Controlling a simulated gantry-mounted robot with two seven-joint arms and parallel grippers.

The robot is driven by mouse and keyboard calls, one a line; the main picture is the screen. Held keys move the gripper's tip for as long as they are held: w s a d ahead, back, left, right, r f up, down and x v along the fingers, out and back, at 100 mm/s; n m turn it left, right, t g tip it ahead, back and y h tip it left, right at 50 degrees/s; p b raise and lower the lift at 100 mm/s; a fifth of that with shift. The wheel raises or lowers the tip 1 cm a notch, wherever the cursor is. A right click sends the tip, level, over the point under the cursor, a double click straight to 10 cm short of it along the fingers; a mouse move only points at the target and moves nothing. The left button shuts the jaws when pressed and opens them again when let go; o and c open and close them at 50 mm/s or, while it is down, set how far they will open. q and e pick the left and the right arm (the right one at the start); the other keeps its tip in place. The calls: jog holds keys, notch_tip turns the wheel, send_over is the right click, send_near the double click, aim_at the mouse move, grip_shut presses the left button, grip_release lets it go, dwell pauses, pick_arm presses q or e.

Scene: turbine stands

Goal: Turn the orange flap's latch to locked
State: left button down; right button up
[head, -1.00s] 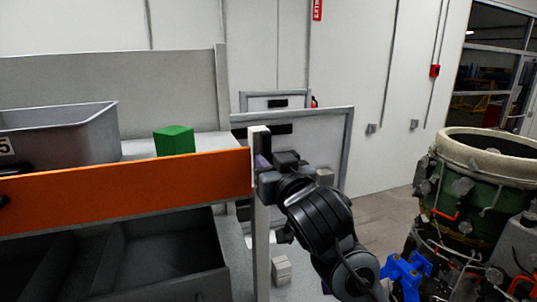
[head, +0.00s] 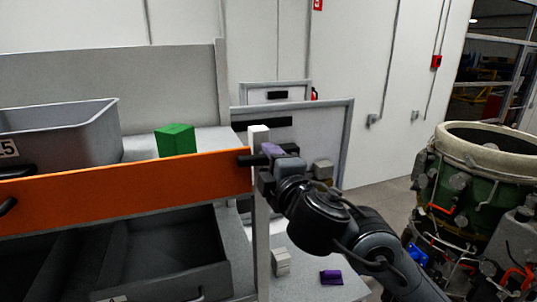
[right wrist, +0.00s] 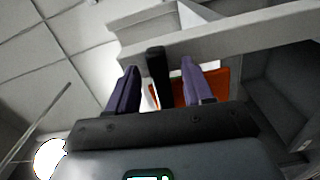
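The orange flap (head: 120,189) runs across the front of the shelf unit at left in the head view. A black latch bar (head: 246,159) lies roughly level at the top of the white post (head: 258,136), its tip over the flap's right end. My right gripper (head: 268,154) is at the post. In the right wrist view its two purple fingers (right wrist: 158,86) stand apart on either side of the black latch (right wrist: 156,75), with gaps showing. The orange flap (right wrist: 207,87) shows behind the right finger. My left gripper is not in view.
A green block (head: 175,140) and a grey bin (head: 62,133) stand above the flap. An open dark drawer (head: 165,250) lies below it. A purple block (head: 331,277) and a pale block (head: 281,262) lie low by the post. A turbine (head: 480,190) stands at right.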

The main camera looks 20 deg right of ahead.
aim_at(268, 161)
jog(key=shift+o, duration=0.7)
jog(key=shift+s, duration=0.15)
jog(key=shift+s, duration=0.2)
jog(key=shift+s+r+p, duration=0.1)
jog(key=shift+s+p, duration=0.75)
jog(key=shift+s, duration=0.4)
jog(key=shift+s+p, duration=0.35)
jog(key=shift+s, duration=0.6)
